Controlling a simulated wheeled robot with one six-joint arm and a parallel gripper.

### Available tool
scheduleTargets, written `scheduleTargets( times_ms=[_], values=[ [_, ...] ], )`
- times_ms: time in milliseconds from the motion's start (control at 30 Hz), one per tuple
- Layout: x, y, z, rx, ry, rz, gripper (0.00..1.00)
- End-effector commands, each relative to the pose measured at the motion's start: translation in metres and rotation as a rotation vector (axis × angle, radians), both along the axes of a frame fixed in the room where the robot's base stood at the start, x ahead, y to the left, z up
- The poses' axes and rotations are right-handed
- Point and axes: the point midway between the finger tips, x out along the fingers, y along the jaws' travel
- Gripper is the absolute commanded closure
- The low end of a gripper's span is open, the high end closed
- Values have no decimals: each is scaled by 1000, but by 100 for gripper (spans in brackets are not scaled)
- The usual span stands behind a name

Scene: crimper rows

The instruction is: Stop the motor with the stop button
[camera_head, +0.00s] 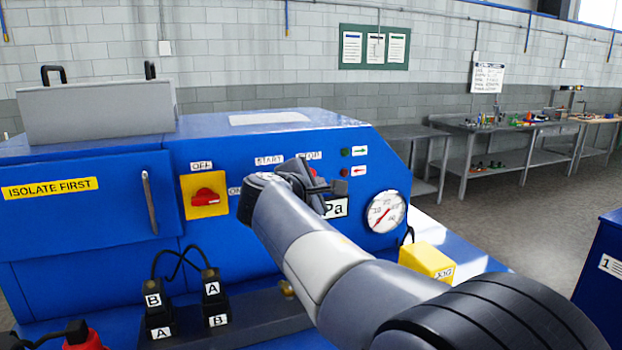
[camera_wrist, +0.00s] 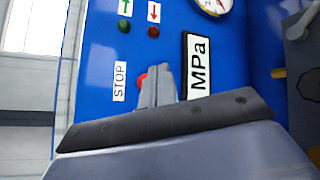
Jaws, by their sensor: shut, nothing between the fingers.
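The blue machine panel (camera_head: 225,165) carries a STOP label (camera_wrist: 119,82), partly covered in the head view by my gripper. The red stop button (camera_wrist: 142,79) shows as a small sliver beside my fingers in the wrist view, mostly hidden by them. My gripper (camera_wrist: 157,72) is shut and empty, its fingertips over the button's place; I cannot tell whether they touch it. In the head view my gripper (camera_head: 308,176) is in front of the panel below the STOP label. A green lamp (camera_wrist: 124,26) and a red lamp (camera_wrist: 153,31) both look dark.
A red rotary switch (camera_head: 206,196) on a yellow plate is to the left. A round gauge (camera_head: 386,211) and the MPa label (camera_wrist: 198,66) are close to my gripper. A yellow block (camera_head: 426,261) sits lower right. Black plugs (camera_head: 158,300) stand at the lower left.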

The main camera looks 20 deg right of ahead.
Motion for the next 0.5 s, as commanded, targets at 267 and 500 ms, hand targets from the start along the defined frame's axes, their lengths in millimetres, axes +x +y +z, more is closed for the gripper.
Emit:
scheduleTargets(
  times_ms=[267,500],
  values=[
    [-23,0,-1,1,0,-1,100],
    [-25,0,0,1,1,-1,100]
  ],
)
